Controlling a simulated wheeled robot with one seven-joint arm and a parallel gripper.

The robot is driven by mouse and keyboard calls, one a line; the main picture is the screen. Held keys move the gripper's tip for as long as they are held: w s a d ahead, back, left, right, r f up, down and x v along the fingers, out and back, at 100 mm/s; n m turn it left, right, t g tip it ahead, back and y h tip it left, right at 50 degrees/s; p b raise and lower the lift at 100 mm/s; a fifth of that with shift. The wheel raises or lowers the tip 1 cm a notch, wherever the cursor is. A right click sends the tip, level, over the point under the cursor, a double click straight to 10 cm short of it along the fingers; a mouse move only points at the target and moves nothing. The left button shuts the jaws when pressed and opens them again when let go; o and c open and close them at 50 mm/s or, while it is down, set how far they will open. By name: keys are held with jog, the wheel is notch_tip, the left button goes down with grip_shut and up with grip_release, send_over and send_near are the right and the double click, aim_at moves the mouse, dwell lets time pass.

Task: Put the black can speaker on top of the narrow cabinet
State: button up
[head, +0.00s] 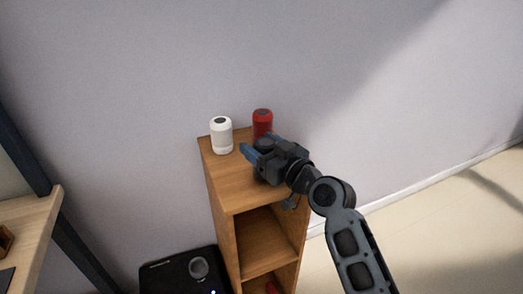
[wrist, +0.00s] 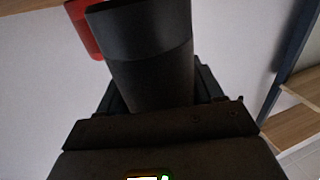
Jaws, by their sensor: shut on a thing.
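The black can speaker (wrist: 152,70) fills the middle of the wrist view, held between the fingers of my gripper. In the head view my gripper (head: 257,143) is over the top of the narrow wooden cabinet (head: 233,185), towards its right side. The speaker shows there only as a dark shape (head: 265,144) between the blue fingers, mostly hidden by my gripper. I cannot tell whether its base touches the cabinet top.
A white can speaker (head: 221,136) stands at the cabinet top's back left. A red can speaker (head: 262,121) stands at the back right, just behind my gripper. The front of the top is bare. A wooden desk (head: 32,225) is at the left and a black box-like thing (head: 180,278) is low beside the cabinet.

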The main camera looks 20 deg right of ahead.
jog(key=shift+f, duration=0.45)
jog(key=shift+f, duration=0.1)
jog(key=shift+f, duration=0.1)
jog(key=o, duration=1.2)
jog(key=shift+o, duration=0.2)
jog(key=shift+s+d, duration=0.1)
jog(key=shift+s, duration=0.05)
jog(key=b+v, duration=0.2)
jog(key=v, duration=0.9)
jog(key=shift+s, duration=0.4)
